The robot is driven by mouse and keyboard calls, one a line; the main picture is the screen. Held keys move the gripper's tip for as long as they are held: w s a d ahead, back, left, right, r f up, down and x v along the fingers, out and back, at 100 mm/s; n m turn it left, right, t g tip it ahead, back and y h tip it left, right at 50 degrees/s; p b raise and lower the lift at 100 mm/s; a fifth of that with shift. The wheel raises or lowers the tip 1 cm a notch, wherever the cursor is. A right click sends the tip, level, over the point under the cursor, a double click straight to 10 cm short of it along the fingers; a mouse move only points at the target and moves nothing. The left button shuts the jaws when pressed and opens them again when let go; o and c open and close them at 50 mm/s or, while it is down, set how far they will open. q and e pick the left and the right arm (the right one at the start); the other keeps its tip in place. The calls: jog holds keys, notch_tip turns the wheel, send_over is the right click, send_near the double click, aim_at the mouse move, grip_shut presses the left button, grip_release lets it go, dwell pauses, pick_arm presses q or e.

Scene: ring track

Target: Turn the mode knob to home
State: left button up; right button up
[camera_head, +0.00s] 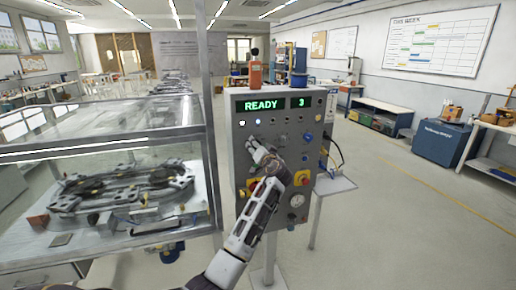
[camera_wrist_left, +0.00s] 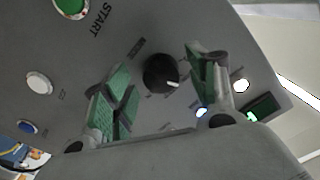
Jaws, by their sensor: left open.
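The mode knob (camera_wrist_left: 161,73) is a round black knob with a white pointer mark, on the grey control panel (camera_head: 240,140). In the left wrist view the pointer aims to the lower right; the small lettering around the knob is hard to read. My left gripper (camera_wrist_left: 158,66) is open, with one green-padded finger on each side of the knob and visible gaps between. In the head view the left gripper (camera_head: 258,150) is in front of the panel's upper middle and hides the knob. The panel display (camera_head: 265,105) reads READY and 3. My right gripper is not in view.
A green START button (camera_wrist_left: 72,5), a white button (camera_wrist_left: 39,82) and a blue button (camera_wrist_left: 26,127) sit near the knob. A red knob on yellow (camera_head: 301,178) and a gauge (camera_head: 297,200) are lower. A glass case (camera_head: 105,150) stands left of the panel.

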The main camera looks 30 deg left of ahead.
pick_arm(q)
jog(key=shift+s, duration=0.1)
jog(key=v, duration=1.2)
dwell(0.4)
